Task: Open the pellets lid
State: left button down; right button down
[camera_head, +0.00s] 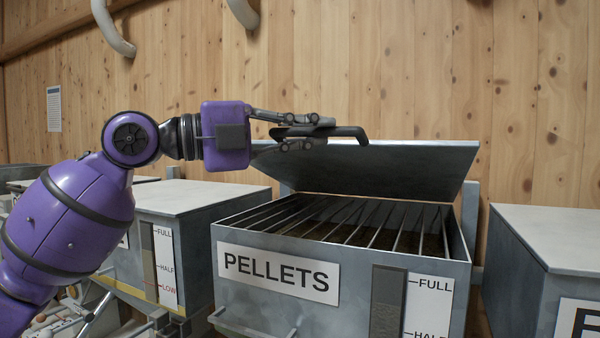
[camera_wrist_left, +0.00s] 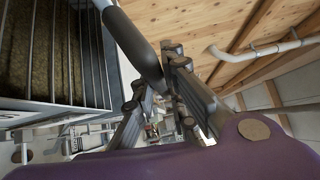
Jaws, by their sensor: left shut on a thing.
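The pellets bin (camera_head: 300,312) is a grey metal box with a "PELLETS" label, in the middle of the head view. Its lid (camera_head: 400,175) is raised and tilted back, showing a grate over brown contents. My left gripper (camera_head: 310,133) is at the lid's front edge, shut on the black lid handle (camera_head: 348,132). In the left wrist view, the dark handle (camera_wrist_left: 135,42) runs between the fingers (camera_wrist_left: 155,85), and the bin's grate (camera_wrist_left: 68,60) shows at the left. My right gripper is not in view.
A closed grey bin (camera_head: 180,195) stands to the left and another (camera_head: 560,235) to the right. A wooden wall (camera_head: 400,60) is behind the bins. Pale pipes (camera_head: 112,30) hang at the top left.

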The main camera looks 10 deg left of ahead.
pick_arm(q)
jog(key=w+d+r+p, duration=0.1)
jog(key=w+r, duration=0.3)
jog(key=r, duration=0.5)
jog(key=shift+w+d+r, duration=0.25)
jog(key=shift+w+r, duration=0.1)
jog(key=c, duration=1.8)
grip_release()
jog(key=shift+f, duration=0.1)
jog(key=shift+o, duration=0.2)
jog(key=shift+a+f, duration=0.1)
jog(key=v, duration=1.1)
jog(key=shift+s+a, duration=0.2)
jog(key=shift+a, duration=0.15)
jog(key=shift+c, duration=0.5)
